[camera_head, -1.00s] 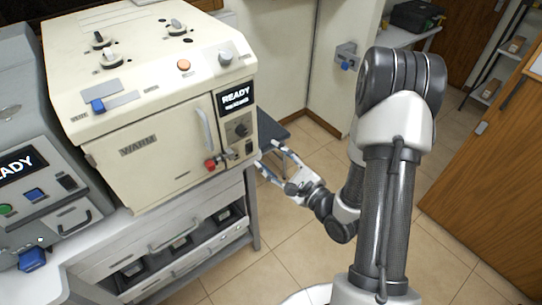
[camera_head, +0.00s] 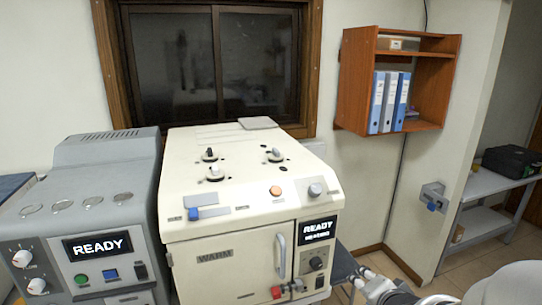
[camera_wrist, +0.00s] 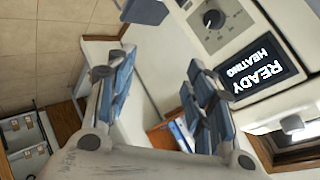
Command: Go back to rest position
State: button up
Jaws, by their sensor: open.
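My gripper (camera_wrist: 160,95) shows in the wrist view with its two blue-padded fingers spread apart and nothing between them. In the head view, part of my gripper and wrist shows at the bottom edge, just right of the cream machine (camera_head: 235,225); the rest of my arm is mostly out of frame. The cream machine is marked WARM, and its display (camera_head: 318,230) reads READY. In the wrist view the same display (camera_wrist: 265,70) reads READY HEATING, beside a dark knob (camera_wrist: 212,18). The machine's door is shut.
A grey machine (camera_head: 85,215) with a READY display stands to the left. A wooden shelf (camera_head: 447,80) with blue binders hangs on the back wall, right of a dark window (camera_head: 215,65). A side table (camera_head: 490,183) holds a black case (camera_head: 512,160) at right.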

jog(key=s+a+r+n+g, duration=0.2)
jog(key=s+n, duration=0.1)
jog(key=s, duration=0.4)
jog(key=s+a+r+n+g, duration=0.2)
jog(key=s+a+n, duration=0.1)
jog(key=s, duration=0.5)
jog(key=s+a+r+n+g+y, duration=0.1)
jog(key=s+a+r+n, duration=0.2)
jog(key=s+n, duration=0.2)
jog(key=s, duration=0.3)
jog(key=shift+s+g, duration=0.2)
jog(key=shift+g, duration=0.2)
